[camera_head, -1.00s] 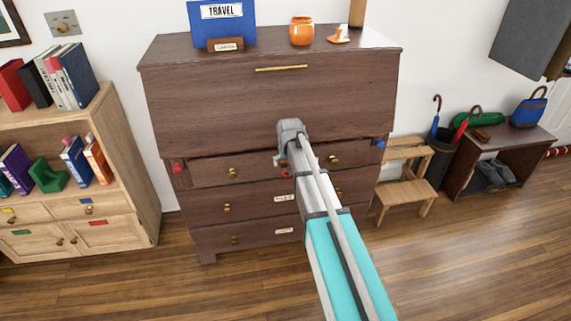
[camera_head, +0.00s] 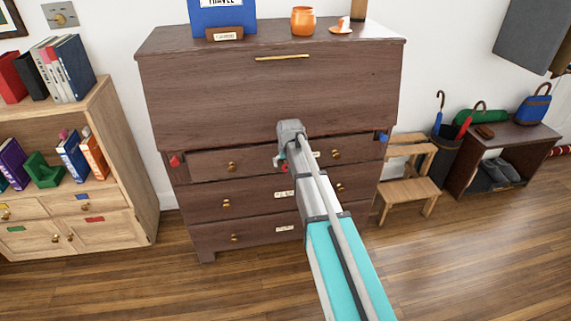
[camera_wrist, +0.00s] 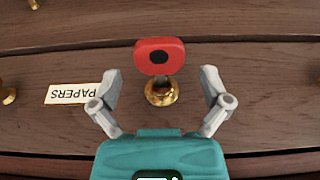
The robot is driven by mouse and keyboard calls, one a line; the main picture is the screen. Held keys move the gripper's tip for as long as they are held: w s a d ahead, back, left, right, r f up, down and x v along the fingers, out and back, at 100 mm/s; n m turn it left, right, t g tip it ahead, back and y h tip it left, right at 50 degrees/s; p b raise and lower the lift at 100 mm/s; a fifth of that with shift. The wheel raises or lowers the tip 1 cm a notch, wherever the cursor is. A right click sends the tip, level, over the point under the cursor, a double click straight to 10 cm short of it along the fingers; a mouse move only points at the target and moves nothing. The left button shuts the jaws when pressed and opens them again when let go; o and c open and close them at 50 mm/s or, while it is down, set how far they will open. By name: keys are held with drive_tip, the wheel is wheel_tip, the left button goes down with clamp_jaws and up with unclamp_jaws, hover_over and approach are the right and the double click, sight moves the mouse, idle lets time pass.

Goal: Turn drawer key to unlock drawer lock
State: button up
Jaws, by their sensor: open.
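The drawer key has a red head with a dark round spot (camera_wrist: 159,52) and stands in a round brass lock (camera_wrist: 161,93) on a drawer front, in the wrist view. In the head view only a small bit of red shows beside my gripper (camera_head: 287,158). In the wrist view my gripper (camera_wrist: 160,95) is open, one finger on each side of the key and lock, with gaps on both sides. The fingers touch neither. The key's shaft is mostly hidden behind its head.
A label reading PAPERS (camera_wrist: 73,94) is on the drawer front beside the lock. The dark wooden dresser (camera_head: 270,100) has several drawers with brass knobs. A bookshelf (camera_head: 100,130) stands to the left and a wooden step stool (camera_head: 408,188) to the right. Open floor lies in front.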

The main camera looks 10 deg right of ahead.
drive_tip(key=c, duration=1.2)
